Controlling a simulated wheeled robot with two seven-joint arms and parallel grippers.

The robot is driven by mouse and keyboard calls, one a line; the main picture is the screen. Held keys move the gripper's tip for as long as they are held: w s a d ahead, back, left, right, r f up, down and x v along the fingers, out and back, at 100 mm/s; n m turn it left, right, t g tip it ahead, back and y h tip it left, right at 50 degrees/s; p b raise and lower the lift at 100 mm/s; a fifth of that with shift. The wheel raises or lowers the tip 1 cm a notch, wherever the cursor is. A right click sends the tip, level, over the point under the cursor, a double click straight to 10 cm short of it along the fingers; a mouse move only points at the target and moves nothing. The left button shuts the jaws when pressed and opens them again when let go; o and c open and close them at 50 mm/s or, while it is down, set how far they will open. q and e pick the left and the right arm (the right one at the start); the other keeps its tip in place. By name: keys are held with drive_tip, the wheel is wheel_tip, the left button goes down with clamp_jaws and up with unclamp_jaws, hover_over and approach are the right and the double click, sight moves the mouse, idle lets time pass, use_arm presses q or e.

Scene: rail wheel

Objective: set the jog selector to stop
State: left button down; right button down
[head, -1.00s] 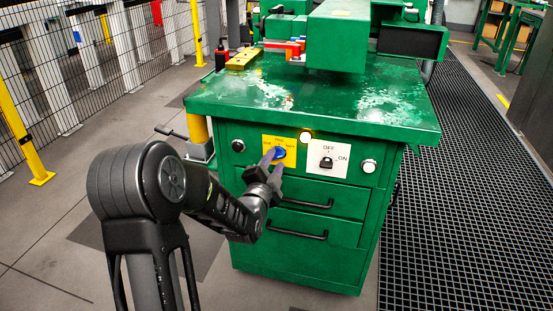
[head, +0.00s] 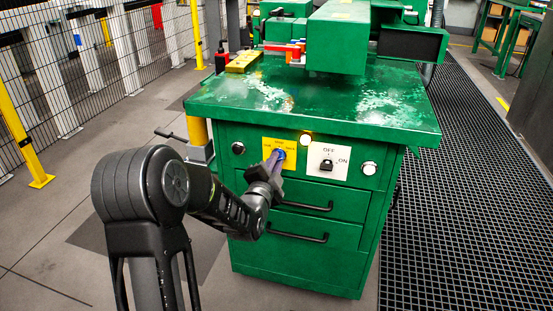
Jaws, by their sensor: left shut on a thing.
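The jog selector is a blue knob (head: 280,153) on a yellow label plate (head: 290,160) with small words, on the front of the green machine cabinet. My left gripper (head: 276,158) is at the knob, its fingers closed around it. The fingers hide much of the knob, so the way it points is hard to read. My right gripper is not in view.
Right of the yellow plate is a white OFF/ON plate with a black switch (head: 327,165). A white round button (head: 369,168) and a lit lamp (head: 306,139) are near. Drawer handles (head: 303,205) stick out below. A black knob (head: 238,147) is to the left.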

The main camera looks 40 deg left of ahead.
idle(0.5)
use_arm(q)
drive_tip(key=n+b, duration=0.3)
drive_tip(key=n, duration=0.1)
drive_tip(key=shift+n, duration=0.3)
drive_tip(key=shift+f+b, duration=0.1)
drive_tip(key=shift+b, duration=0.25)
